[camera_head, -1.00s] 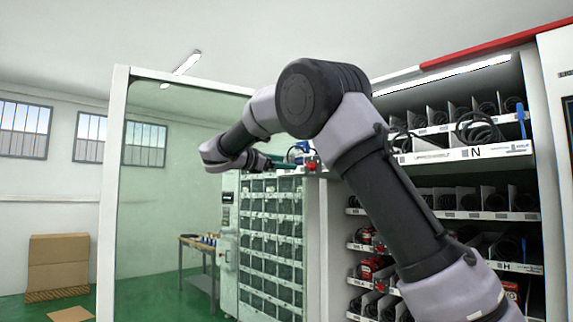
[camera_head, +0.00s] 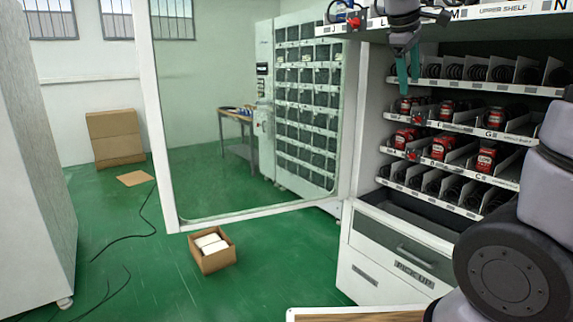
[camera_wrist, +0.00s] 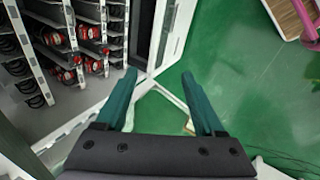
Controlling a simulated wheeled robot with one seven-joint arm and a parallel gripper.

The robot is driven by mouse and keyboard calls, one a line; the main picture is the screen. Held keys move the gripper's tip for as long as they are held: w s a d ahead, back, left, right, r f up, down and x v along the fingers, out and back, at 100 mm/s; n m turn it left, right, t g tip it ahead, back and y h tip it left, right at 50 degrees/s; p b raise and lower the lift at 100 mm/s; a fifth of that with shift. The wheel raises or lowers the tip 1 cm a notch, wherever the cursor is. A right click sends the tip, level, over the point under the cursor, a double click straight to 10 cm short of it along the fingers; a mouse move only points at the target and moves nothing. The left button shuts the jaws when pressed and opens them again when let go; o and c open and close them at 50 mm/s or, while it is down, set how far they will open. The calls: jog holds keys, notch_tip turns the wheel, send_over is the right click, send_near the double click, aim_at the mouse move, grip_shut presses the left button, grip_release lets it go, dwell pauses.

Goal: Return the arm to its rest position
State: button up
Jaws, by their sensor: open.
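My gripper (camera_head: 407,78) hangs in front of the open vending machine at the level of the upper shelf (camera_head: 480,14), its teal fingers pointing down. In the wrist view the two fingers (camera_wrist: 160,80) are apart, with nothing between them, above the green floor. My arm's lower links show at the right of the head view, while the links joining them to the gripper are out of the picture.
The machine's shelves hold coils and several red items (camera_head: 487,160). Its glass door (camera_head: 160,120) stands open at the left. A carton with white contents (camera_head: 212,250) and black cables lie on the floor. A wooden-topped surface (camera_head: 360,315) is at the bottom.

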jog(key=s+a+f+m+t+y, duration=0.1)
jog(key=s+a+f+m+y, duration=0.1)
jog(key=s+m, duration=0.4)
jog(key=s+a+f+m+t+y, duration=0.1)
jog(key=s+a+f+m+y, duration=0.2)
jog(key=s+m, duration=0.3)
jog(key=s+y, duration=0.1)
jog(key=s, duration=0.4)
jog(key=shift+s+a+f+m+t, duration=0.2)
jog(key=shift+s+f+m+t, duration=0.1)
jog(key=shift+s+t, duration=0.1)
